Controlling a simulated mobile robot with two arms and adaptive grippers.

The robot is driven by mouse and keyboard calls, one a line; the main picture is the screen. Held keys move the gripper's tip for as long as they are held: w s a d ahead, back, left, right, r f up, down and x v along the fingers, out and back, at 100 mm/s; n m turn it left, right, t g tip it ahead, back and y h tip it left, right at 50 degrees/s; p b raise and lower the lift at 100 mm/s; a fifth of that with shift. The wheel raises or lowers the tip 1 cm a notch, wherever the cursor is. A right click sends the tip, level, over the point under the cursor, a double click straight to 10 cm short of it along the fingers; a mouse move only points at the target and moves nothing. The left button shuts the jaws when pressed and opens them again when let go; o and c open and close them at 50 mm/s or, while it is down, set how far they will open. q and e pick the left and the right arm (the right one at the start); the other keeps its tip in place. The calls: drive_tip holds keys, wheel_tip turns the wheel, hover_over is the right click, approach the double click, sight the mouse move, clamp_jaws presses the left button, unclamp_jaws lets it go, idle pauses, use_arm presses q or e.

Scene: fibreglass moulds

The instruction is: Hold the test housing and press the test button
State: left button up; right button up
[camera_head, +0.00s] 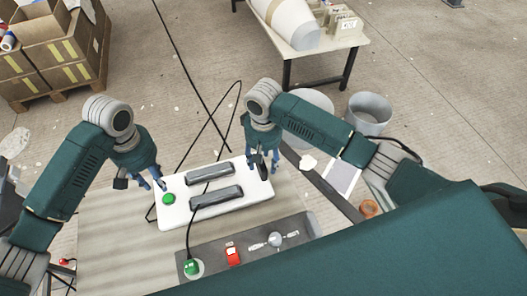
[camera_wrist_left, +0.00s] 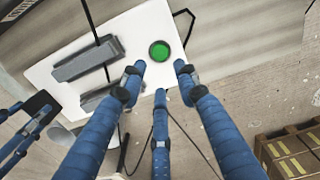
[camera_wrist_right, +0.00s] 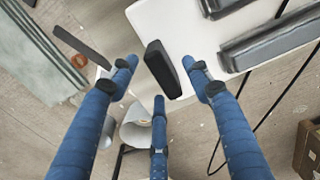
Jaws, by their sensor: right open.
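The test housing (camera_head: 232,206) is a white slab with two dark grey bars on top, lying on the table. The green test button (camera_head: 169,199) is near its left end and also shows in the left wrist view (camera_wrist_left: 159,51). My left gripper (camera_head: 158,182) is just beyond the housing's left end, near the button. Its fingers are apart and empty in the left wrist view (camera_wrist_left: 160,72). My right gripper (camera_head: 262,165) is at the housing's far right edge. In the right wrist view its fingers (camera_wrist_right: 160,72) are open around a dark block (camera_wrist_right: 163,70) at that edge; contact is unclear.
Black cables cross the housing and floor. A grey bin (camera_head: 369,112) and boxes (camera_head: 55,45) stand farther off.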

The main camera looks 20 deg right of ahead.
drive_tip(key=shift+f, duration=0.7)
clamp_jaws()
use_arm(q)
clamp_jaws()
use_arm(e)
drive_tip(key=shift+r, duration=0.1)
idle(0.6)
